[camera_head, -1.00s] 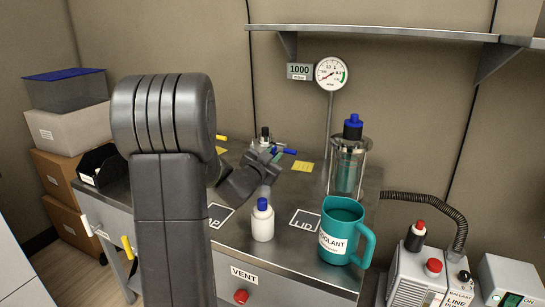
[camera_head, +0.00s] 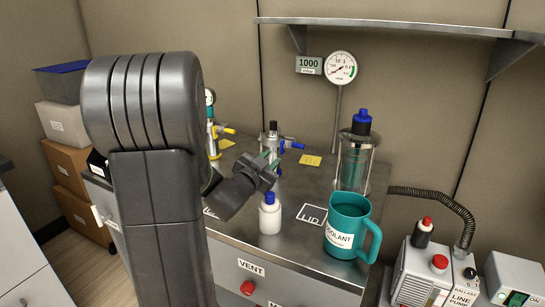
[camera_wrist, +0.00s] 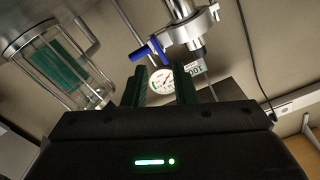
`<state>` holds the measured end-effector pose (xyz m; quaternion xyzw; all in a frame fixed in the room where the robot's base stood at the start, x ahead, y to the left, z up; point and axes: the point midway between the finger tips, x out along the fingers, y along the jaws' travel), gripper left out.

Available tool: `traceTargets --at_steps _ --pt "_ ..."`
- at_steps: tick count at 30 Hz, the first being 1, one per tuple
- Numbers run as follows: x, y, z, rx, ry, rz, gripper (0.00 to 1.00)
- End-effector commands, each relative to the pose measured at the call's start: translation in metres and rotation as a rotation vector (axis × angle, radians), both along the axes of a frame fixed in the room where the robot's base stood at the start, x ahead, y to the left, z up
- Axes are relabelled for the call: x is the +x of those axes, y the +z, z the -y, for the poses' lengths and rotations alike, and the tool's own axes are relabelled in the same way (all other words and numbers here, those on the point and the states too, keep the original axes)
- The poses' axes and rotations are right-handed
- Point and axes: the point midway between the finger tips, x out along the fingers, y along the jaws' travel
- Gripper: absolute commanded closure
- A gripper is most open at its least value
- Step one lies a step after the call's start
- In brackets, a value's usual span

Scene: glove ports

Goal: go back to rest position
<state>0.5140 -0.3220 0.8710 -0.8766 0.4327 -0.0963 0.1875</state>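My gripper (camera_head: 270,163) is raised above the steel bench in the head view, near its middle, behind the white bottle. In the wrist view its two dark green fingers (camera_wrist: 160,80) stand apart with nothing between them, so it is open and empty. My forearm and elbow fill the left of the head view and hide part of the bench.
On the bench (camera_head: 240,228) stand a white bottle with a blue cap (camera_head: 270,214), a teal coolant mug (camera_head: 348,228), a glass vessel (camera_head: 353,165) and blue-handled valve fittings (camera_head: 272,142). A shelf (camera_head: 400,26) overhangs the back. A pump unit (camera_head: 432,272) stands right.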

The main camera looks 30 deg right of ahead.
Motion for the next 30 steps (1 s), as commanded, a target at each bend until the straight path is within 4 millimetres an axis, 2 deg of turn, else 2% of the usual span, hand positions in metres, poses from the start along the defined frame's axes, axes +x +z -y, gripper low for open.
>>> traceTargets --at_steps 10,24,30 --pt "0.003 -0.001 0.004 0.0 -0.001 0.0 0.75" --pt "0.047 -0.001 0.063 -0.002 -0.003 -0.001 0.75" --pt "0.046 0.002 0.06 -0.06 0.0 -0.082 0.75"
